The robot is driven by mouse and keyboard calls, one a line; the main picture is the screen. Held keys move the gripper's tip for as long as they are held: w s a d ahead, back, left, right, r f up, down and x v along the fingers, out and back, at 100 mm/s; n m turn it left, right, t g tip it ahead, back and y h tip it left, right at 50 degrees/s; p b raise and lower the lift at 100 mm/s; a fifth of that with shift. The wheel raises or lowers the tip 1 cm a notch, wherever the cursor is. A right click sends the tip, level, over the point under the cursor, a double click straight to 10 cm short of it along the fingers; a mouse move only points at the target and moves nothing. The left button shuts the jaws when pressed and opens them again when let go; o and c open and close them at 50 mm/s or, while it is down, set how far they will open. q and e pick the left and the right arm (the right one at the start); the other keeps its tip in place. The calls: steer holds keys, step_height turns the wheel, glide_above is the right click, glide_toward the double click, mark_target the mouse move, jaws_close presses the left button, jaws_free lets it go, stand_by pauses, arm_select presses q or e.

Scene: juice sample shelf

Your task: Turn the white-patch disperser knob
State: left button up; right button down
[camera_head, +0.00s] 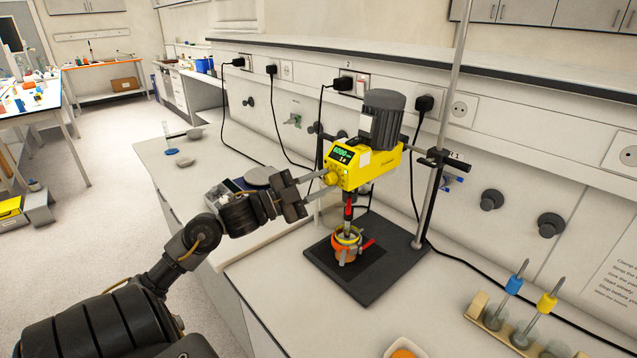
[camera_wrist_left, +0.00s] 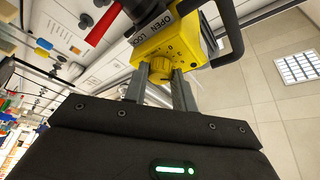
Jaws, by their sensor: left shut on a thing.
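The yellow disperser (camera_head: 372,165) hangs on a metal stand, with a grey motor on top and a lit green display on its front. A white patch (camera_head: 364,158) shows on its side. The yellow knob (camera_head: 331,178) sits low on its front face. My left gripper (camera_head: 322,181) reaches it from the left and is shut on the knob. In the left wrist view the two fingers stand either side of the knob (camera_wrist_left: 159,73), under the yellow housing (camera_wrist_left: 165,48). An orange vessel (camera_head: 346,246) is clamped below the red-and-black shaft. My right gripper is not in view.
The black stand base (camera_head: 378,284) and metal pole (camera_head: 441,130) stand right of the gripper. A rack (camera_head: 515,330) with blue- and yellow-collared tools is at lower right. Black cables hang along the wall.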

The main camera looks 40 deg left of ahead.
arm_select(q)
steer(key=o, duration=1)
steer(key=shift+s+a+f, duration=0.1)
steer(key=shift+s+f, duration=0.1)
steer(key=shift+s, duration=0.05)
steer(key=b+v, duration=0.3)
steer(key=v, duration=0.7)
steer(key=shift+s+r+b, duration=0.1)
steer(key=shift+s+b, duration=0.1)
steer(key=shift+b, duration=0.1)
